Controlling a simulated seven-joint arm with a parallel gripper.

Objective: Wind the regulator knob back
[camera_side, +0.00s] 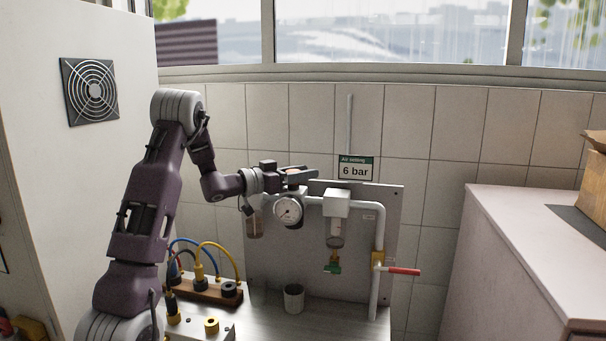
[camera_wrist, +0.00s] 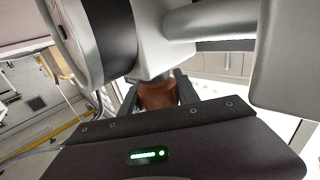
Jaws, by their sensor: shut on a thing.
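The regulator is on a grey panel (camera_side: 271,267), with a round white-faced gauge (camera_side: 288,211) at its front. Its knob is a copper-brown cylinder (camera_wrist: 158,96) in the wrist view, below the pale regulator body (camera_wrist: 160,45) in that picture. My gripper (camera_side: 300,174) reaches in from the left, level, at the top of the regulator. In the wrist view its two dark fingers stand on either side of the knob, shut on it. In the side view the fingers hide most of the knob. The gauge's needle is too small to read.
A sign (camera_side: 355,168) reading "Air setting 6 bar" stands above the panel. A white filter unit (camera_side: 336,205), a pipe (camera_side: 380,225) and a red valve lever (camera_side: 404,271) are to the right. A grey cup (camera_side: 293,298) stands on the bench below. Cables (camera_side: 215,246) loop at left.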

